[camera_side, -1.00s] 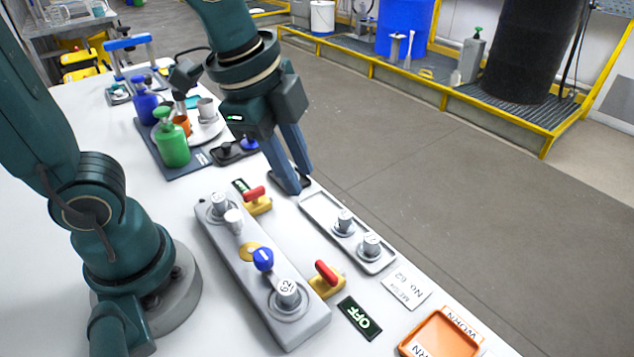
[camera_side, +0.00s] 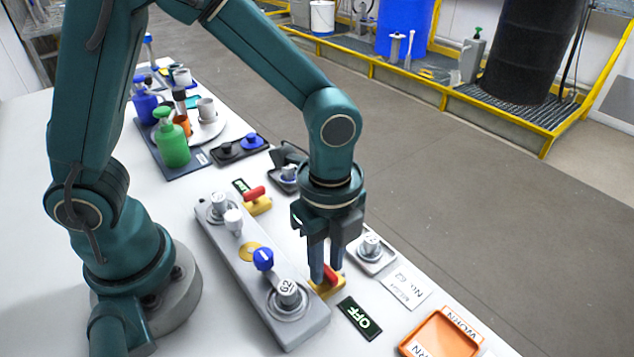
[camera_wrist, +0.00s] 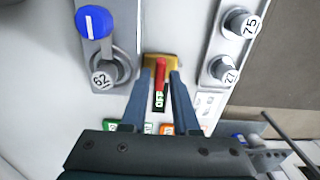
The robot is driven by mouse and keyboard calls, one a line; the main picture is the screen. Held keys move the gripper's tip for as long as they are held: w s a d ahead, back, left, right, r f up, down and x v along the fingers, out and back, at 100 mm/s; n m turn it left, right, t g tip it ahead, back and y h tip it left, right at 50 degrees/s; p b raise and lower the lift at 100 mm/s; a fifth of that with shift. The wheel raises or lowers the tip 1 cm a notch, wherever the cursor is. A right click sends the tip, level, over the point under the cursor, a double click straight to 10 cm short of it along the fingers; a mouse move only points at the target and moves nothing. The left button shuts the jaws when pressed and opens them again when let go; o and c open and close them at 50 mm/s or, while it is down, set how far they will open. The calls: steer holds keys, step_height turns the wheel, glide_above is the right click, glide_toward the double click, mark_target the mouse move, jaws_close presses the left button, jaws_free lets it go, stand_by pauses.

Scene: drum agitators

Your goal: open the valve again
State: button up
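The near valve has a red handle (camera_side: 331,273) on a yellow body (camera_side: 326,290), beside the grey block (camera_side: 245,275). In the wrist view the red handle (camera_wrist: 160,72) points toward the OFF label (camera_wrist: 159,99). My gripper (camera_side: 325,280) is down over this valve. In the wrist view its fingers (camera_wrist: 161,78) stand open on either side of the handle, with small gaps visible. The OFF label also lies beside the valve in the side view (camera_side: 359,318). A second red-handled valve (camera_side: 256,199) is at the block's far end, by another dark label (camera_side: 241,186).
The agitator marked 62 (camera_side: 288,293) and a blue knob (camera_side: 263,259) stand on the block. Agitators 75 (camera_wrist: 242,22) and 27 (camera_wrist: 223,70) sit in a grey tray right of my gripper. A dark tray (camera_side: 286,180) holds a grey part. An orange tray (camera_side: 440,335) is nearby.

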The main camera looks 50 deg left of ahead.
steer(key=shift+f, duration=0.2)
jaws_close()
